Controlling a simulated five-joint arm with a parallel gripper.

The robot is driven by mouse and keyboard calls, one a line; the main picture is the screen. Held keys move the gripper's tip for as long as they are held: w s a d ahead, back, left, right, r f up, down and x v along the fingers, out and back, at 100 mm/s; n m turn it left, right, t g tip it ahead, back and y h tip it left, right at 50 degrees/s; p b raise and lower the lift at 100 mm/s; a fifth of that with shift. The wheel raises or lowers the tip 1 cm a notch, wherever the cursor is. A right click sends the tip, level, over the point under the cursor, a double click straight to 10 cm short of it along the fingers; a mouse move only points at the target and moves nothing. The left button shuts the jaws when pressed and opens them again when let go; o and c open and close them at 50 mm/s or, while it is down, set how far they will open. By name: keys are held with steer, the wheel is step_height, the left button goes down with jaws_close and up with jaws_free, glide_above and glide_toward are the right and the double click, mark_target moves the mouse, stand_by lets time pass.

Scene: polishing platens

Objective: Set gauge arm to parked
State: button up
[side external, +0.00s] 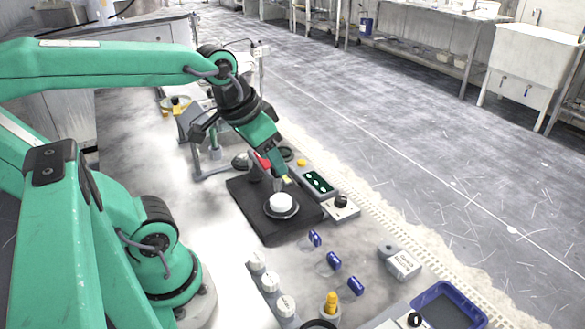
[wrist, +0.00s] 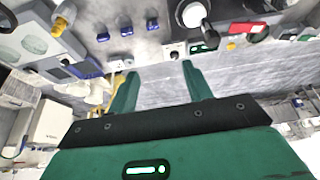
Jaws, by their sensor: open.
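My gripper (side external: 282,172) is green and points down over the far side of a black square base. In the wrist view its two fingers (wrist: 160,70) are spread apart with nothing between them. A white round block (side external: 281,203) sits on a dark disc on the black base (side external: 262,228); it also shows at the top of the wrist view (wrist: 192,15). A red piece (side external: 262,161) shows just left of my fingers, and a red piece (wrist: 247,27) shows right of the block in the wrist view. I cannot tell whether it is the gauge arm. My gripper partly hides that area.
A box with a green display (side external: 318,181) and a box with a black knob (side external: 341,204) stand right of the base. Several blue pieces (side external: 334,260) and white-topped cylinders (side external: 271,280) stand nearer. A blue tray (side external: 446,304) is at lower right. A grey stand (side external: 212,165) is behind.

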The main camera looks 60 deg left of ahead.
mark_target(264, 163)
steer(key=w+a+g, duration=0.1)
steer(key=w+a, duration=0.1)
steer(key=a, duration=0.1)
steer(key=w+a+f+n+g, duration=0.1)
steer(key=w+a+g, duration=0.1)
steer(key=a, duration=0.1)
steer(key=w+a+f+n+g, duration=0.1)
steer(key=w+a, duration=0.1)
steer(key=a, duration=0.1)
steer(key=shift+w+a+f, duration=0.2)
steer(key=shift+w+a, duration=0.15)
steer(key=shift+a, duration=0.05)
steer(key=shift+w+a+f+n+g, duration=0.15)
steer(key=shift+a+g, duration=0.05)
steer(key=shift+a, duration=0.15)
steer(key=shift+w+a+f+n+g, duration=0.1)
steer(key=shift+a+n+g, duration=0.1)
steer(key=shift+a, duration=0.1)
steer(key=shift+f, duration=0.15)
steer(key=shift+f, duration=3.8)
steer(key=shift+c, duration=0.4)
jaws_close()
